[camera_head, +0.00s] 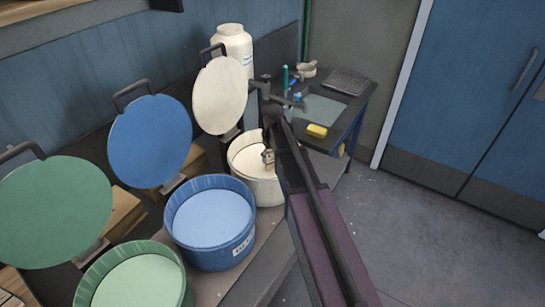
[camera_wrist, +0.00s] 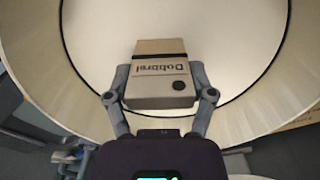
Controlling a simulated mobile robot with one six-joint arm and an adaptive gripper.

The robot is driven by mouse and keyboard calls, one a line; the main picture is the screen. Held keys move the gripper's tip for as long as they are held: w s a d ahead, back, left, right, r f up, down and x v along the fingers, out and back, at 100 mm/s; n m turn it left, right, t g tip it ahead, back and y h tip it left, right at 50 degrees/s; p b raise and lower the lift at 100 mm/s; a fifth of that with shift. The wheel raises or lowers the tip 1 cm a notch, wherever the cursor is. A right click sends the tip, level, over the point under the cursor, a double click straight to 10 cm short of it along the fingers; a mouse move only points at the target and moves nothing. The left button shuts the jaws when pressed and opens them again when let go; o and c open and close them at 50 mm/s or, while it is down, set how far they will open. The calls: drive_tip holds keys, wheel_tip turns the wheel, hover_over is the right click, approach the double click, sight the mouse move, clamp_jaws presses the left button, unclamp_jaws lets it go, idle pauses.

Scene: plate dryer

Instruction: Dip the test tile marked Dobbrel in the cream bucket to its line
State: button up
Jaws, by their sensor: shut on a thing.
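The test tile marked Dobbrel (camera_wrist: 157,68) is held between both fingers of my gripper (camera_wrist: 160,90). It is tan, with dark lettering, a dark line across it and a round dark spot. The cream bucket (camera_head: 258,185) stands with its cream lid (camera_head: 220,95) raised, and holds pale liquid. In the wrist view its pale wall (camera_wrist: 78,30) surrounds the tile on the far side and both sides. My gripper is over the bucket's opening. I cannot tell whether the tile's far end touches the liquid. In the head view my arm hides part of the bucket's right side.
A blue bucket (camera_head: 212,250) and a green bucket (camera_head: 165,265) stand to the left, lids raised. A white jar (camera_head: 233,42) is behind. A dark side table (camera_head: 352,108) at the right bears a yellow sponge (camera_head: 317,131). Open floor (camera_head: 420,230) lies at the right.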

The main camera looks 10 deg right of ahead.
sight(272, 169)
drive_tip(key=shift+f+b, duration=1)
drive_tip(key=shift+f, duration=0.2)
drive_tip(key=shift+f+b, duration=0.45)
drive_tip(key=shift+r, duration=0.2)
idle(1.3)
drive_tip(key=shift+r+p, duration=6.95)
drive_tip(key=shift+p, duration=0.15)
drive_tip(key=shift+s, duration=0.1)
